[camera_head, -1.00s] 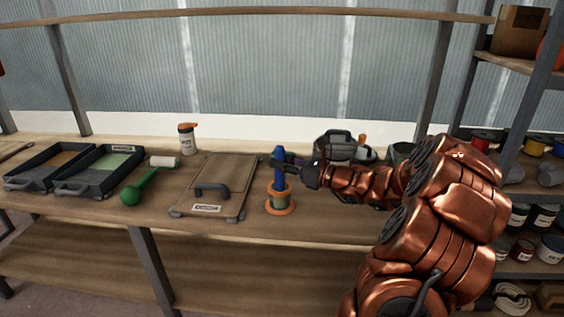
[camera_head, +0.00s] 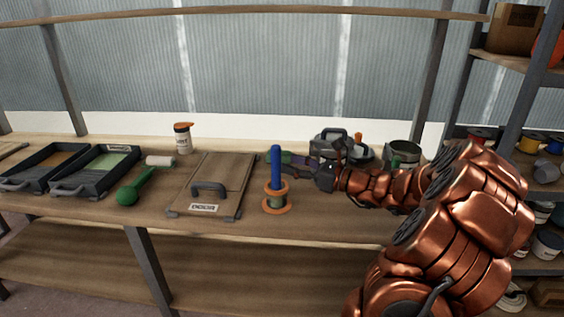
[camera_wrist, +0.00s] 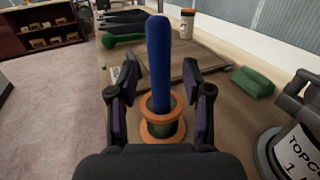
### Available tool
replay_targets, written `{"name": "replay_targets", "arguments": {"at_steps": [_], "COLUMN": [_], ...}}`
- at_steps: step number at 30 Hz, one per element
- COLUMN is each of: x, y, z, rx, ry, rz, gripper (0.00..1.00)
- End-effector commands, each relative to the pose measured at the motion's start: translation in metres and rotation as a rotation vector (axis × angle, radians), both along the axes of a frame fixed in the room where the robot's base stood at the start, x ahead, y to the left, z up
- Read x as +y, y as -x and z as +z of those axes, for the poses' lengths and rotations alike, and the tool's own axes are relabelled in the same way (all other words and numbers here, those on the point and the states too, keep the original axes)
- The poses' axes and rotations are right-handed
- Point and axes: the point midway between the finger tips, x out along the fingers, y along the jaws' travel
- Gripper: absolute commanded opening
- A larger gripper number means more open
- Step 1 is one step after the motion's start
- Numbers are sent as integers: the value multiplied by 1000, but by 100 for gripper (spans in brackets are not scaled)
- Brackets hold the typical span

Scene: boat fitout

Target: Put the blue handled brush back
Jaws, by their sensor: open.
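The blue handle (camera_head: 275,155) stands upright in a spool-like holder with orange rims (camera_head: 275,207) near the front edge of the bench. In the wrist view the blue handle (camera_wrist: 159,65) rises from the orange-rimmed holder (camera_wrist: 162,128); no bristles show. My gripper (camera_head: 294,165) is just right of the handle in the head view, with its jaws apart. In the wrist view my gripper (camera_wrist: 161,98) has one finger on each side of the handle's line, with visible gaps and nothing held.
A lidded board with a dark handle (camera_head: 208,189) lies left of the holder. Cans (camera_head: 403,153) and a dark-handled container (camera_head: 331,143) stand behind my arm.

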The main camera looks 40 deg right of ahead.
Motion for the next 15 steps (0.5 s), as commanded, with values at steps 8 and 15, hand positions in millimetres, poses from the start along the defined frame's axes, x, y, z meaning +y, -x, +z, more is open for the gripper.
{"name": "replay_targets", "arguments": {"at_steps": [8,15], "x": [-22,-31], "y": [43,62], "z": [-1,-2], "rx": [-3,0], "ry": [0,0], "rz": [-1,0], "gripper": [50,50]}}
